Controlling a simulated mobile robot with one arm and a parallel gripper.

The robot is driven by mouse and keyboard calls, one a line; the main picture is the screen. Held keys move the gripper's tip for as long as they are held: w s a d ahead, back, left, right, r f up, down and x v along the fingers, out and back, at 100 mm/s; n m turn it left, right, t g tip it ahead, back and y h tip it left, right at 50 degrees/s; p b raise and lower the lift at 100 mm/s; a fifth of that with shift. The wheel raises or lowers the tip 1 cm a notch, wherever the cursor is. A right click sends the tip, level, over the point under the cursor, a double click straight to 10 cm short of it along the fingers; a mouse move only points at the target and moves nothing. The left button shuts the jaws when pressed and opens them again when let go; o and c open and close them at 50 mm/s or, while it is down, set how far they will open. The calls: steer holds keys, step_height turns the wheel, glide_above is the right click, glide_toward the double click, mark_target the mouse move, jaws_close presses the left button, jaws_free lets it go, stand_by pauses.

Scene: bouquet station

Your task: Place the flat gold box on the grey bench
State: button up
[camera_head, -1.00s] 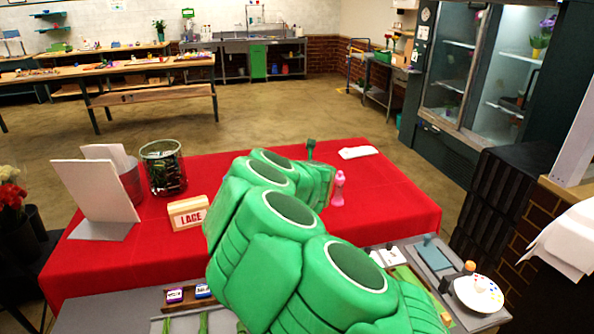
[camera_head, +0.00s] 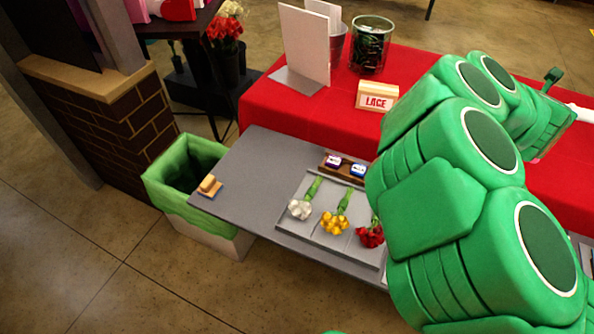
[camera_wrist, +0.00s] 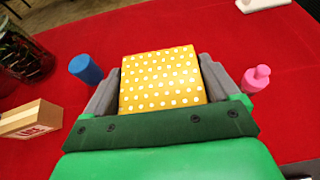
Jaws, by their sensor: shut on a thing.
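In the wrist view, a gold box with white dots (camera_wrist: 160,80) sits between the two grey fingers of my gripper (camera_wrist: 160,76), which is shut on it. The red-covered table (camera_wrist: 185,20) lies beyond and around the box; I cannot tell how high the box is above it. In the head view, the grey bench (camera_head: 250,165) stands at the lower middle, left of my green arm. My arm reaches over the red table and hides the gripper and box there.
On the bench are a tray (camera_head: 300,228) with white, yellow and red flowers, a wooden holder (camera_head: 342,170) and a small sponge-like block (camera_head: 209,185). A green-lined bin (camera_head: 185,175) stands left. A blue bottle (camera_wrist: 86,69) and pink bottle (camera_wrist: 256,78) flank the gripper.

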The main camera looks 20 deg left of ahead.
step_height(320, 180, up, 4)
steer(key=shift+r, duration=0.1)
steer(key=shift+w+a, duration=0.1)
steer(key=shift+a, duration=0.25)
steer(key=s+a+f+m+h, duration=0.1)
steer(key=s+a+m+h, duration=0.15)
steer(key=a, duration=2.95)
steer(key=m+g+h, duration=0.1)
steer(key=m+h, duration=0.1)
steer(key=h, duration=0.1)
glide_above(272, 175)
step_height(272, 175, down, 17)
steer(key=shift+y, duration=0.45)
steer(key=shift+a+f, duration=0.1)
steer(key=shift+f, duration=4.35)
steer(key=shift+f+n, duration=0.1)
steer(key=shift+n, duration=0.15)
